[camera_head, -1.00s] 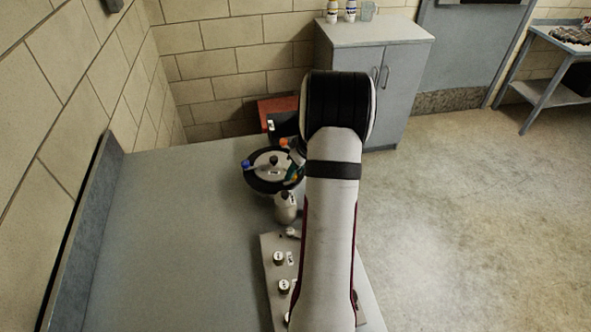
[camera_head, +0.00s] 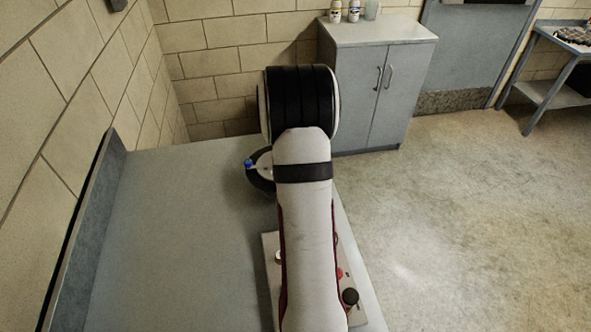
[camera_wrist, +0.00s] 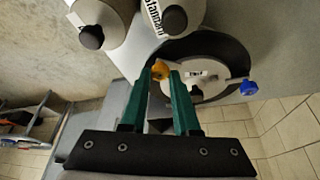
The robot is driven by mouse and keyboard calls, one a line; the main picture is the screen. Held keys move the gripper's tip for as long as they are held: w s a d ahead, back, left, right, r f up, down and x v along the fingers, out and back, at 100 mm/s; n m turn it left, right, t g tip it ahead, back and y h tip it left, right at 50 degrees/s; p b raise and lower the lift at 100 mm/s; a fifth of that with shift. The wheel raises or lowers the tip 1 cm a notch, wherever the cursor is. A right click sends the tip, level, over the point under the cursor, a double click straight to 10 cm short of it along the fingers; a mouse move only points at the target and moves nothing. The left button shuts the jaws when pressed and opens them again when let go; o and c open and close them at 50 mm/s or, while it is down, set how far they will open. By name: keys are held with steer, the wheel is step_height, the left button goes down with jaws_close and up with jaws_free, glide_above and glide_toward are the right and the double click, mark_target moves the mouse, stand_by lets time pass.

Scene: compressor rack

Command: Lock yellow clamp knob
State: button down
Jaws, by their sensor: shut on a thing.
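The yellow clamp knob (camera_wrist: 160,69) is in the wrist view, at the edge of a round vessel with a black rim (camera_wrist: 236,55). My gripper (camera_wrist: 161,76) has two green fingers, and their tips are on either side of this knob, shut on it. A blue knob (camera_wrist: 249,87) sits at another part of the rim. In the head view the blue knob (camera_head: 249,163) and the left part of the black rim (camera_head: 258,180) show. My arm hides the yellow knob and my gripper there.
Two grey cylinders with black knobs (camera_wrist: 92,37) (camera_wrist: 174,20) stand close to the vessel in the wrist view. A control panel (camera_head: 270,246) lies partly under my arm. The left of the grey table (camera_head: 165,240) is clear. A grey cabinet (camera_head: 360,90) stands behind.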

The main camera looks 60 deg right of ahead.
steer(key=m+g, duration=0.1)
steer(key=m, duration=0.1)
steer(key=m+g, duration=0.1)
steer(key=m, duration=0.1)
steer(key=shift+w+a+m, duration=0.1)
steer(key=shift+w+m, duration=0.1)
steer(key=shift+m, duration=0.5)
steer(key=c, duration=0.7)
jaws_free()
steer(key=shift+o, duration=0.2)
steer(key=v, duration=1.5)
steer(key=shift+a+r, duration=0.3)
steer(key=shift+w, duration=0.1)
